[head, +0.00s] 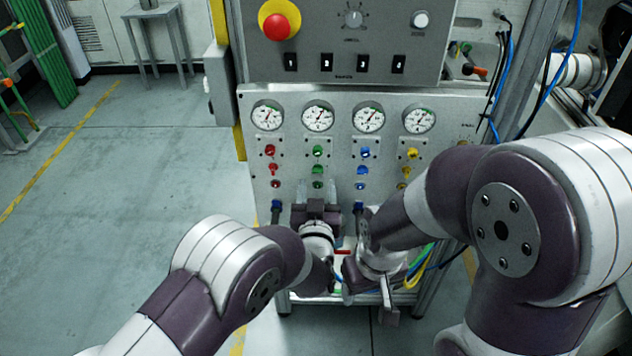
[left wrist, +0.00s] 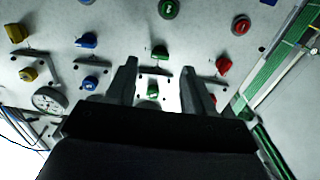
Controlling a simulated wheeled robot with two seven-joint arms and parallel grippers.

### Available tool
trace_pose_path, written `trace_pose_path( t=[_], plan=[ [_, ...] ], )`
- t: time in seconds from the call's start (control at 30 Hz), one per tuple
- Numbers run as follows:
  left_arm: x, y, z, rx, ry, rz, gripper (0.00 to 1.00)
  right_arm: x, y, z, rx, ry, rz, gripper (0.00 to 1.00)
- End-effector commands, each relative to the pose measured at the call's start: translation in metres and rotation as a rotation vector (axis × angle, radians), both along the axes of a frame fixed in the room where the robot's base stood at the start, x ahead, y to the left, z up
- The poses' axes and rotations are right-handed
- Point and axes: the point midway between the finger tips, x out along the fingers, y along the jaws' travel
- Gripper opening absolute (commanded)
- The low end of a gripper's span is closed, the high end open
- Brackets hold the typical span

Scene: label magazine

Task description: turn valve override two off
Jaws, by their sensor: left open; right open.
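The grey valve panel (head: 385,100) has columns of red, green, blue and yellow controls under round gauges. The second column is green, with an upper green knob (head: 318,152), a middle one (head: 318,170) and a lower one (head: 317,184). My left gripper (head: 317,192) is open in front of the lower end of this column. In the left wrist view, a green knob (left wrist: 152,90) shows between the open fingers (left wrist: 158,85), and another (left wrist: 160,51) lies beyond them. Contact cannot be told. My right gripper (head: 388,300) is low in front of the panel, small and partly hidden by its wrist.
Blue knobs (head: 364,153) stand right of the green column and red knobs (head: 270,151) left of it. An upper box (head: 330,60) carries a red emergency button (head: 281,27). Cables hang low at the right. The floor (head: 130,190) at the left is clear.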

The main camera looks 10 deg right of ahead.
Motion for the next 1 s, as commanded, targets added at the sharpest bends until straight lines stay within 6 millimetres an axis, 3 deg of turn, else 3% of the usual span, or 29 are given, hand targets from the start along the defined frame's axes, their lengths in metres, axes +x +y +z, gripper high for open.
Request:
trace_pose_path(
  t=[0.2,0.53,0.7,1.0],
  plan=[
    [0.033,-0.009,-0.001,0.000,0.000,0.000,0.52,0.000,0.000,-0.004,0.000,0.000,0.000,0.62],
    [0.039,-0.011,0.000,0.002,0.002,-0.001,0.52,0.000,0.000,-0.004,0.000,0.000,0.000,0.62],
    [0.039,-0.011,0.000,0.002,0.002,-0.001,0.00,0.000,0.000,-0.004,0.000,0.000,0.000,0.62],
    [0.038,-0.011,-0.001,-0.022,0.008,-0.001,0.00,0.000,0.000,-0.007,0.000,0.000,0.000,0.62]
  ],
)
